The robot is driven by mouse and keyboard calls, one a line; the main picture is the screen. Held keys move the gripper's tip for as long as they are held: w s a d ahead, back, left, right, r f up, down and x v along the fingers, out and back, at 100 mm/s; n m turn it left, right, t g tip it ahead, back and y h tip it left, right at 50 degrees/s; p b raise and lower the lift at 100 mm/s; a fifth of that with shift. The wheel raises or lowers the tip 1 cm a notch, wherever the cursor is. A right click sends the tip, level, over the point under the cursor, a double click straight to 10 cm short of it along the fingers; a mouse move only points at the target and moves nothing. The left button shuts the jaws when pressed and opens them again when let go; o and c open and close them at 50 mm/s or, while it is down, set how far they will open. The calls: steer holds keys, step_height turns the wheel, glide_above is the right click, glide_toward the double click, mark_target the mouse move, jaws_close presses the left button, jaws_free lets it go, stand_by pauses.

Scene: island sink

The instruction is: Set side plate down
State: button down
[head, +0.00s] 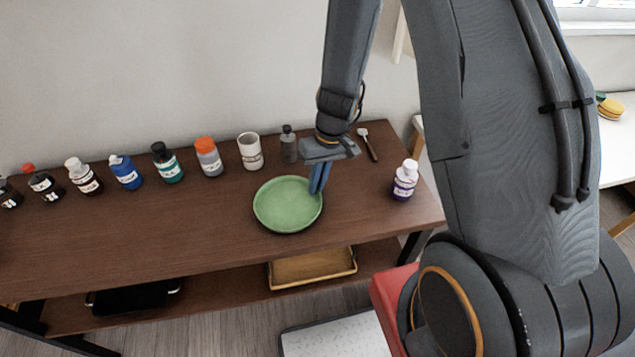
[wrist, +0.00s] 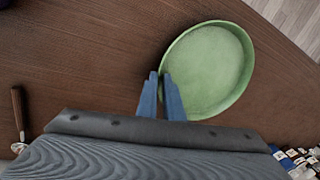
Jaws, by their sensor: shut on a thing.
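The side plate (head: 287,205) is round and green with a raised rim. It is at or just above the brown table top (head: 110,235); I cannot tell whether it touches the wood. My gripper (head: 319,180) is at the plate's right edge in the head view, its blue fingers pointing down and shut on the rim. In the wrist view the fingers (wrist: 161,98) pinch the left rim of the plate (wrist: 212,70). The plate looks about level.
Several bottles (head: 167,163) and a white cup (head: 250,151) line the back of the table. A purple-labelled bottle (head: 405,180) stands to the right, and a brush (head: 368,144) lies behind my gripper. Bare wood is free left of the plate. A tray (head: 312,267) sits on the lower shelf.

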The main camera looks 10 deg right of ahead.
steer(key=c, duration=1.9)
jaws_free()
steer(key=shift+f, duration=0.1)
step_height(320, 180, up, 12)
steer(key=d+b, duration=0.2)
steer(key=b, duration=0.1)
steer(key=s+d+r+m+t+h, duration=0.2)
steer(key=s+r, duration=0.3)
steer(key=s, duration=0.4)
steer(key=shift+s+d, duration=0.4)
steer(key=shift+d, duration=0.3)
steer(key=shift+f+b, duration=0.5)
steer(key=shift+f, duration=0.25)
